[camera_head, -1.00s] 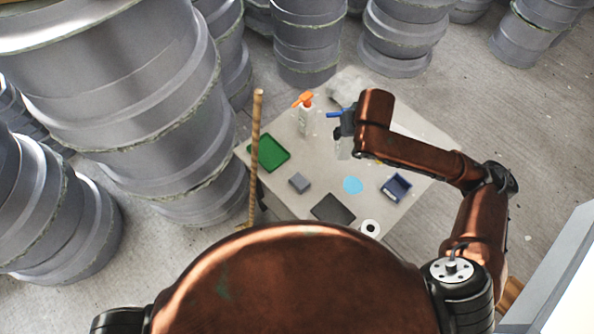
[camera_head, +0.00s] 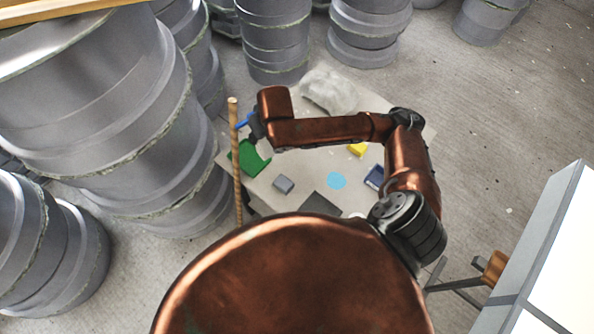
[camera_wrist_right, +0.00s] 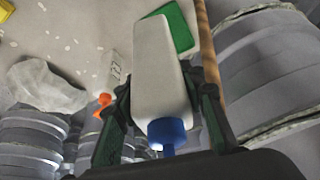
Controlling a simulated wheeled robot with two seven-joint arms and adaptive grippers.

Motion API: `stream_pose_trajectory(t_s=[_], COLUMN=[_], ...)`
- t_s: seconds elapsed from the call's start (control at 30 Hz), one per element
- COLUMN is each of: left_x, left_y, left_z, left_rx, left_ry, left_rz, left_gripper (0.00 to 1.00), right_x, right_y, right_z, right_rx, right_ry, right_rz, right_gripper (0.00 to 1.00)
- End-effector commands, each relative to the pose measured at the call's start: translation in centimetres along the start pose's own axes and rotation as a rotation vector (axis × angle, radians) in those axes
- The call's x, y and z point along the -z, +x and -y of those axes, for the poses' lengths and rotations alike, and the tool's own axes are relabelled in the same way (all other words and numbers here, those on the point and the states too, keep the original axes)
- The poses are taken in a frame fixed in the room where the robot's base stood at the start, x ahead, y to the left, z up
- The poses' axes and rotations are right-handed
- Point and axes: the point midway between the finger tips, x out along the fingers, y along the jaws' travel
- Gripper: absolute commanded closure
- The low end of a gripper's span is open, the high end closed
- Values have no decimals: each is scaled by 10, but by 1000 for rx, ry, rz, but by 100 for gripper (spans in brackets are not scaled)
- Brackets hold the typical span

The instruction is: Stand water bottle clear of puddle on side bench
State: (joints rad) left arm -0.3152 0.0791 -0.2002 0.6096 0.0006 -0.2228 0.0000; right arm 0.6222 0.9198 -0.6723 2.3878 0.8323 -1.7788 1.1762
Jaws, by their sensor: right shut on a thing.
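The water bottle, pale with a blue cap (camera_head: 243,121), is in my right gripper (camera_head: 257,128). The right wrist view shows its pale body (camera_wrist_right: 160,68) between the two fingers (camera_wrist_right: 165,112), cap end nearest the camera. In the head view my arm hides most of the body, and I cannot tell its height above the bench. The gripper is over the far left part of the side bench (camera_head: 300,165), near the green tray (camera_head: 250,158). A flat light blue patch (camera_head: 336,180), apparently the puddle, lies right of and nearer than the gripper. My left gripper is not in view.
A wooden pole (camera_head: 236,165) stands at the bench's left edge, close to the gripper. A grey block (camera_head: 284,185), dark mat (camera_head: 321,205), blue bin (camera_head: 374,176), yellow item (camera_head: 357,149) and crumpled grey lump (camera_head: 330,91) occupy the bench. An orange-topped spray bottle (camera_wrist_right: 104,100) shows in the wrist view.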

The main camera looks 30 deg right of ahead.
Motion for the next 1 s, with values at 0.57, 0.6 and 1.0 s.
stream_pose_trajectory(t_s=[0.57, 0.6, 1.0], left_x=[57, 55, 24], left_y=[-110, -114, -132], left_z=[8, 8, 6], left_rx=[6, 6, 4], left_ry=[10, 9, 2], left_rz=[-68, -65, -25], left_gripper=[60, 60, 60], right_x=[-114, -121, -142], right_y=[2, 1, 6], right_z=[-68, -71, -95], right_rx=[69, 73, 91], right_ry=[-169, -181, -232], right_rz=[6, 5, -2], right_gripper=[94, 94, 94])
